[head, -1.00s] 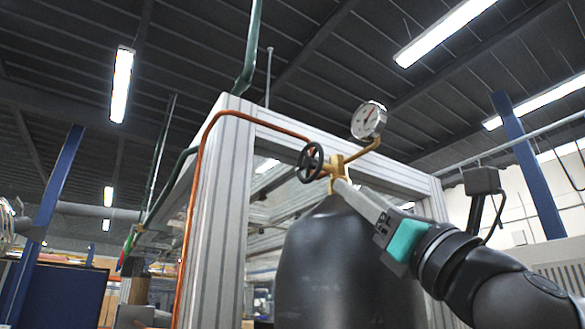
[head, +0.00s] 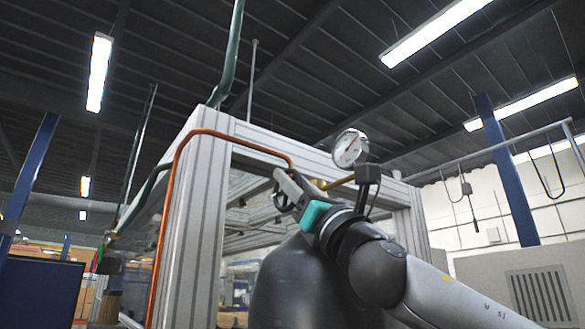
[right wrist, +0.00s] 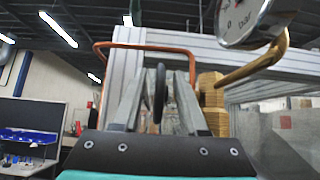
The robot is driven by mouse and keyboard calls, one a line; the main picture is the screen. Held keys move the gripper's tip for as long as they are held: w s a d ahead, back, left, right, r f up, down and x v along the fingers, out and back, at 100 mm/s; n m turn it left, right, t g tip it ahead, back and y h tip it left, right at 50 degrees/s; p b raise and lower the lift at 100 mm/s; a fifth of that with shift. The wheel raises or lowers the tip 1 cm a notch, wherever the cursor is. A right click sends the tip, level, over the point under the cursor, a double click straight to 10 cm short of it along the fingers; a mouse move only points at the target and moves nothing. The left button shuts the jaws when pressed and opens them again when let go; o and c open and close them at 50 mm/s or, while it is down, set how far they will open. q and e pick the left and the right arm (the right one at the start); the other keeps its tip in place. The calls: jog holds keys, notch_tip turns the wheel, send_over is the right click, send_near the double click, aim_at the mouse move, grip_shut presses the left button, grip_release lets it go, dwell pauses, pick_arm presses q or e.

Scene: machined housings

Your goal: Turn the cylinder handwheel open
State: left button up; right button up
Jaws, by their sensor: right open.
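The black handwheel (head: 278,199) is partly hidden behind my right gripper (head: 284,180) in the head view. In the right wrist view the handwheel (right wrist: 159,92) shows edge-on, upright, between the two spread fingers of my right gripper (right wrist: 160,84). Gaps show on both sides of the wheel, so the gripper is open around it and not clamped. The brass valve (right wrist: 212,102) sits just right of the fingers. The dark cylinder (head: 298,285) stands below, partly covered by my right arm. My left gripper is not in view.
A pressure gauge (head: 349,149) on a brass arm is close to my right wrist. A copper pipe (head: 168,215) runs from the valve area over the aluminium frame (head: 202,235), whose posts and beams surround the cylinder.

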jog(key=shift+w+a+r, duration=0.15)
jog(key=shift+w+r, duration=0.1)
jog(key=shift+r, duration=0.15)
grip_shut()
dwell(0.4)
